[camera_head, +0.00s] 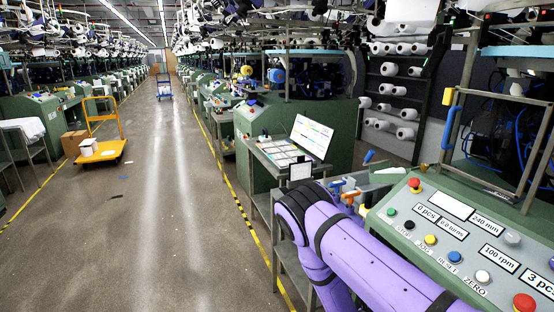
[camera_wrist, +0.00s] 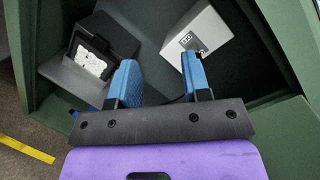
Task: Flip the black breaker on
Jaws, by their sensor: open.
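My gripper (camera_wrist: 160,78) shows in the wrist view with its two blue fingers spread apart and nothing between them. Beyond the right finger is a tilted pale grey box (camera_wrist: 208,28) with a small label plate. A small dark part (camera_wrist: 204,52) sits at its lower edge, partly hidden by the finger; I cannot tell whether it is the black breaker or which way it is set. The box lies inside a green recess (camera_wrist: 270,92). In the head view my gripper is not visible, and I cannot make out the breaker.
A dark box (camera_wrist: 108,38) with a speckled white face stands left of the fingers in the wrist view.

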